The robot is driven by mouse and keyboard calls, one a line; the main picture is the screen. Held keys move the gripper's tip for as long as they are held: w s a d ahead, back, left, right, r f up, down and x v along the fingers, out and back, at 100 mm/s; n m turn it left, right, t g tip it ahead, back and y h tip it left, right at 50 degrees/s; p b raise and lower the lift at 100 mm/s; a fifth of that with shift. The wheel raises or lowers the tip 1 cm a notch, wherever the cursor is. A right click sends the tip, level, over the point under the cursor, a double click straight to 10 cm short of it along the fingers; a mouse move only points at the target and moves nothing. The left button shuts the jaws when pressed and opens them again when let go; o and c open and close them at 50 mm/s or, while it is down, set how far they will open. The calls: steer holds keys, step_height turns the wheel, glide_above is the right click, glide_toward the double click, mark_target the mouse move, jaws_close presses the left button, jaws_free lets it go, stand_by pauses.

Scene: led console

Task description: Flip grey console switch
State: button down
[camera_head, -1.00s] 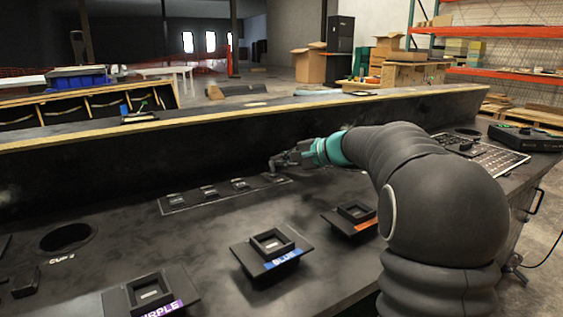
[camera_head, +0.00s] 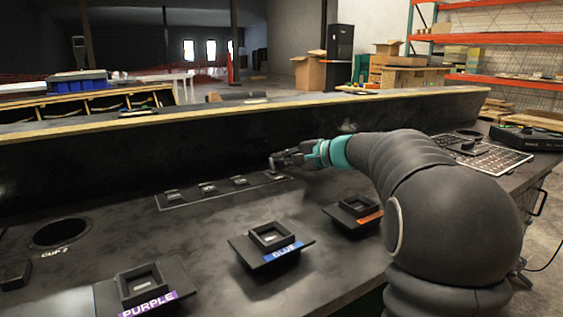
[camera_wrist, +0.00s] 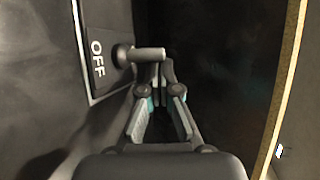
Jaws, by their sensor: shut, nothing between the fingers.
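A switch panel (camera_head: 224,195) with a row of small switches lies on the dark console at the foot of its back wall. In the wrist view, a grey switch lever (camera_wrist: 148,54) sticks out sideways from a dark plate (camera_wrist: 97,42) marked OFF. My gripper (camera_head: 272,163) is at the right end of the row, close above the last switch, which it partly hides. In the wrist view my gripper (camera_wrist: 161,72) is shut and empty, with its tips right beside the lever. I cannot tell whether they touch it.
Boxed stands labelled PURPLE (camera_head: 142,285) and BLUE (camera_head: 270,246), and one with an orange label (camera_head: 357,213), sit in front of the panel. A round cup hole (camera_head: 62,232) is at the left. The back wall rises close behind my gripper.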

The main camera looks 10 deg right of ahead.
steer(key=shift+s+d+b, duration=0.1)
steer(key=shift+s+b, duration=0.25)
steer(key=shift+b, duration=0.9)
steer(key=shift+s, duration=0.2)
stand_by(0.8)
steer(key=shift+w, duration=0.1)
steer(key=shift+w+d, duration=0.15)
steer(key=shift+w, duration=0.15)
steer(key=shift+w+d+f, duration=0.2)
steer(key=shift+w+d, duration=1)
steer(key=shift+w, duration=0.05)
steer(key=v, duration=0.9)
steer(key=shift+s+d+f, duration=0.1)
steer(key=shift+s+f, duration=0.15)
steer(key=shift+s, duration=0.05)
steer(key=shift+p, duration=0.3)
